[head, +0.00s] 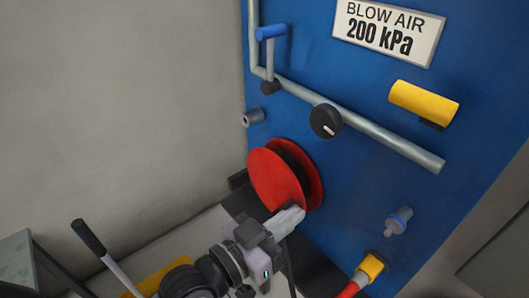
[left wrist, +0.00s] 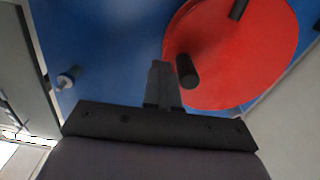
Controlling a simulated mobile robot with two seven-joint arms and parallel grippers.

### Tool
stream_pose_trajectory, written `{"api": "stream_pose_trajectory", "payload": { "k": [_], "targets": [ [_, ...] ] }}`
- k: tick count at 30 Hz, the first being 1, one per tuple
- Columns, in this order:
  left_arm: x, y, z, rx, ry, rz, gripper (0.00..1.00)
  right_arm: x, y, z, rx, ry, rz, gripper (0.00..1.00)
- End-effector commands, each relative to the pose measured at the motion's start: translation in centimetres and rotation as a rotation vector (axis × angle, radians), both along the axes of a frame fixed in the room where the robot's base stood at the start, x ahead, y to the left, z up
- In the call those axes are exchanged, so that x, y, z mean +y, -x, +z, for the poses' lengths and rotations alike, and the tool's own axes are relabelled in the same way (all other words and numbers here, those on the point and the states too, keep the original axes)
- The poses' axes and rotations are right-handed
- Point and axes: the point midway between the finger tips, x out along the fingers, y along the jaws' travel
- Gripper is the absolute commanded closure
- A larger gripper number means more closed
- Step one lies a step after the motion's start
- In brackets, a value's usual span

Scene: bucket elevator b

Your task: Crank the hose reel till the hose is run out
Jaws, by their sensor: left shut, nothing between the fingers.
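The hose reel (head: 274,178) has two red discs with a dark core between them, low on the blue panel. Its red disc fills the upper right of the left wrist view (left wrist: 240,65). A black crank handle (left wrist: 188,70) sticks out from the disc near its left edge. My left gripper (head: 296,212) is at the reel's lower right edge. In the left wrist view my gripper's fingers (left wrist: 162,72) are together and empty, just left of the handle. I cannot tell if they touch it. The handle is not clear in the head view.
A red hose end with a yellow fitting (head: 372,267) is at the panel's bottom. A grey nozzle (head: 398,221), a black knob (head: 325,121), a yellow cylinder (head: 424,103), a blue-handled lever (head: 271,33) and a slanted pipe (head: 390,143) are on the panel. A black-gripped lever (head: 88,237) stands lower left.

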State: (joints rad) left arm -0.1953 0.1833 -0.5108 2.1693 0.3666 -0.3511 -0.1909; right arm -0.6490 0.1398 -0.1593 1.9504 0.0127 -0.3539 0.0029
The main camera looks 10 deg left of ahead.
Motion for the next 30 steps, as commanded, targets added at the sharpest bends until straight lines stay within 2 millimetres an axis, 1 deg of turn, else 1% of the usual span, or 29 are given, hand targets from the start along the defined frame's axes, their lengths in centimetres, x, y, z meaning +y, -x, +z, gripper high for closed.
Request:
{"api": "stream_pose_trajectory", "payload": {
  "k": [6, 11, 17, 20, 25, 29, 30],
  "targets": [
    [0.9, -0.7, 2.8, -0.004, -0.001, 0.000, 1.00, 0.0, 0.0, -0.1, 0.001, 0.000, 0.000, 1.00],
    [1.4, -1.1, 3.7, -0.001, -0.002, 0.001, 1.00, 0.0, 0.0, -0.1, 0.001, 0.000, 0.000, 1.00],
    [3.0, -2.4, 5.7, -0.004, -0.003, 0.000, 1.00, 0.0, 0.0, -0.1, 0.002, 0.000, 0.000, 1.00],
    [3.6, -2.8, 6.1, -0.001, -0.004, 0.001, 1.00, 0.0, 0.0, -0.1, 0.002, 0.000, 0.000, 1.00],
    [5.5, -4.3, 7.1, -0.003, -0.007, 0.002, 1.00, 0.0, 0.0, -0.1, 0.002, 0.000, 0.000, 1.00],
    [6.5, -5.1, 7.2, 0.001, -0.006, 0.001, 1.00, 0.0, 0.0, -0.2, 0.002, 0.000, 0.000, 1.00],
    [7.0, -5.4, 7.2, 0.000, -0.007, 0.002, 1.00, 0.0, 0.0, -0.2, 0.002, 0.000, 0.000, 1.00]
  ]
}}
